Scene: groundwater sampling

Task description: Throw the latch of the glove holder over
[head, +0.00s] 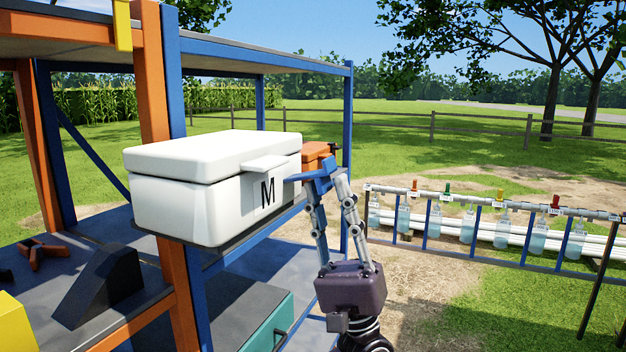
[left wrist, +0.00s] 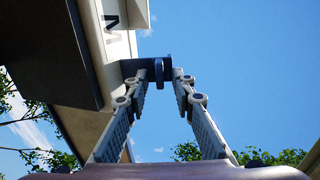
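The glove holder (head: 200,205) is a white lidded box marked "M", mounted at the front of the blue and orange rack. A small blue latch piece (head: 319,181) juts from its right end; it also shows in the left wrist view (left wrist: 158,69). My left gripper (head: 329,185) reaches up from below, with its fingertips on either side of the blue piece. In the left wrist view, the fingertips (left wrist: 161,76) lie very close to the piece. Whether they press on it cannot be told. My right gripper is out of view.
An orange object (head: 318,151) sits behind the box's right end. A blue rack post (head: 347,120) stands close behind my fingers. Below is a teal case (head: 265,325). A rail with several hanging bottles (head: 470,228) stands at right, over open ground.

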